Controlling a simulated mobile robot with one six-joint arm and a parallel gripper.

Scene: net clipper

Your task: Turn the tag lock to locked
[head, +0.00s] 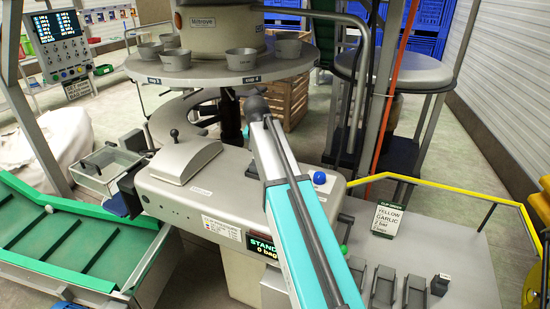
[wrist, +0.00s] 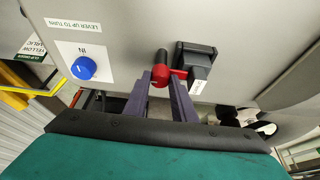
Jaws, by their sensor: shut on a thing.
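In the wrist view, a red lever (wrist: 160,74) with a rounded, darker red end stands out from a grey machine face, beside a black block (wrist: 196,62). My gripper (wrist: 161,86) has its two dark fingers on either side of the red lever and is shut on it. No readable label names the tag lock; the small white label on the block is too small to read. A blue knob (wrist: 84,67) on a white plate marked IN sits to the left, below a sign reading LEVER UP TO TURN. The blue knob also shows in the head view (head: 319,178), where my arm hides the red lever.
The grey machine housing (head: 190,190) spreads left of my arm, below a round table (head: 210,72) with several metal cups. A display (head: 262,246) reads STANDBY in part. A yellow rail (head: 440,184) and a bench with dark trays (head: 383,290) lie to the right.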

